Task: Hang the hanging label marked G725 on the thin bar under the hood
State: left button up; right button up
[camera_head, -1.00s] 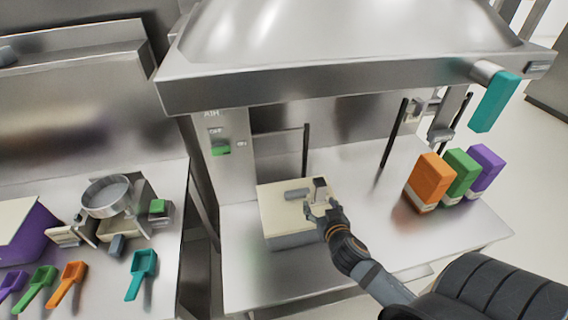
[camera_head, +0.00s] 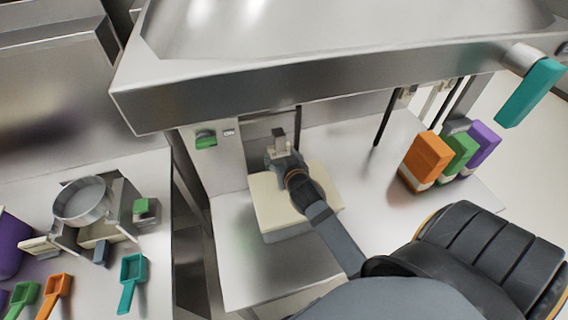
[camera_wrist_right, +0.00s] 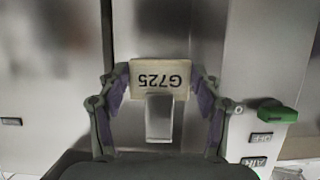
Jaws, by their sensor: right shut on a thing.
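The hanging label G725 (camera_wrist_right: 176,79) is a pale plate with dark lettering, seen upside down in the right wrist view, with a grey tab (camera_wrist_right: 159,118) in front of it. My right gripper (camera_wrist_right: 160,90) is shut on it, one finger at each side. In the head view the right gripper (camera_head: 281,157) is raised over the back of a cream-topped box, with a grey piece (camera_head: 279,139) standing up from it. The hood (camera_head: 320,95) overhangs just behind. A dark upright post (camera_head: 298,124) shows beneath it; the thin bar cannot be made out clearly. My left gripper is not in view.
The cream-topped box (camera_head: 268,208) stands on the steel counter. A panel with a green switch (camera_head: 206,140) is left of the gripper. Orange (camera_head: 427,157), green and purple boxes stand at right. A teal block (camera_head: 530,93) sticks out from the hood's right front.

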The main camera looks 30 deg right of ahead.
jog(key=shift+w+d, duration=0.15)
jog(key=shift+w, duration=0.25)
jog(key=shift+w+d+b, duration=0.15)
jog(key=shift+w+b, duration=0.05)
jog(key=shift+w, duration=0.35)
jog(key=shift+w+d+b, duration=0.15)
jog(key=shift+w+b, duration=0.05)
jog(key=shift+w, duration=0.35)
jog(key=shift+w+d, duration=0.1)
jog(key=shift+w, duration=0.3)
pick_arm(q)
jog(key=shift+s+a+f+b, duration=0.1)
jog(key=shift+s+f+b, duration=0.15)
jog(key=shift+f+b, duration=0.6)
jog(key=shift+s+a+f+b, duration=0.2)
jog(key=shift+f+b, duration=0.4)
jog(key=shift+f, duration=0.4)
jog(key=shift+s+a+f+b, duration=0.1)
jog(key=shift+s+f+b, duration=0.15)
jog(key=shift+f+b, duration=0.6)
pick_arm(e)
jog(key=r+x, duration=0.1)
jog(key=x, duration=0.7)
jog(key=shift+w+r, duration=0.3)
jog(key=shift+r, duration=0.05)
jog(key=o, duration=1.1)
jog(key=shift+c, duration=0.2)
jog(key=shift+o, duration=0.3)
